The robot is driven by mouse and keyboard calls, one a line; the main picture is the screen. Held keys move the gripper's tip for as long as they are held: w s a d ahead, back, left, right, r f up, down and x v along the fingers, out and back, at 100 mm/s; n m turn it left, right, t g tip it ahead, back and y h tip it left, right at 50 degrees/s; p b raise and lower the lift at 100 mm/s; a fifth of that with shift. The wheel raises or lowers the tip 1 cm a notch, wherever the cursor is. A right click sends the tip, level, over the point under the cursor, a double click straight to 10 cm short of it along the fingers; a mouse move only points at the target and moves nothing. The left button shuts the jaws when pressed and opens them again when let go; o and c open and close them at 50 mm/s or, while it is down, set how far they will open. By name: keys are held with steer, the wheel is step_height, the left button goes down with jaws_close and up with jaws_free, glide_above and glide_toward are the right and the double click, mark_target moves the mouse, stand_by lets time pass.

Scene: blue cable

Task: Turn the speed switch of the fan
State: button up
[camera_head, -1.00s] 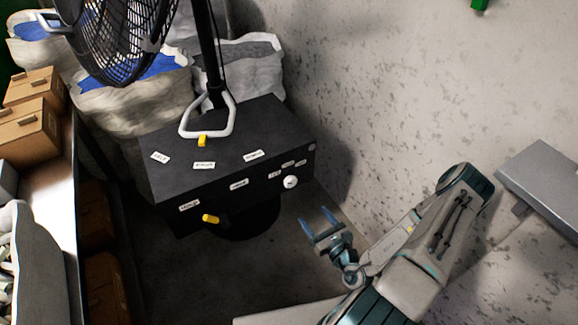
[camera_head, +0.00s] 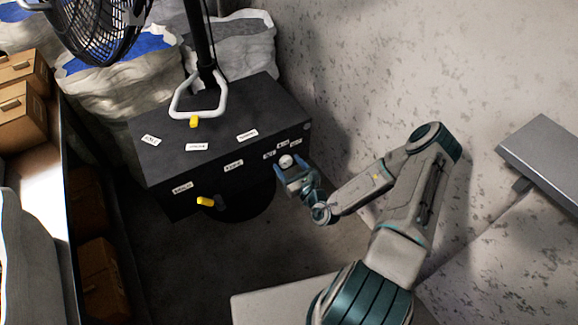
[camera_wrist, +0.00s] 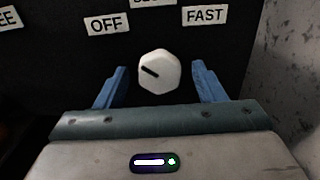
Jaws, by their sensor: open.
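The speed switch is a white knob (camera_wrist: 159,72) with a dark pointer slot. It sits on the front face of the black fan box (camera_head: 222,168), near its right end, and shows in the head view (camera_head: 286,161). The slot's line runs from upper left to lower right. Labels "OFF" (camera_wrist: 107,23) and "FAST" (camera_wrist: 205,15) flank it; a label between them is cut off at the top. My gripper (camera_wrist: 158,84) is open, with one blue finger on each side of the knob and visible gaps. In the head view my gripper (camera_head: 290,175) is at the knob.
A yellow handle (camera_head: 205,201) sticks out from the box front at left. A white handle frame (camera_head: 199,98) and the fan's pole stand on the box. The fan head (camera_head: 100,25) is upper left. Sacks stand behind, shelved boxes (camera_head: 20,115) at left, a wall at right.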

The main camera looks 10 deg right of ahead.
steer(key=shift+w, duration=0.25)
steer(key=c, duration=1)
steer(key=shift+o, duration=0.2)
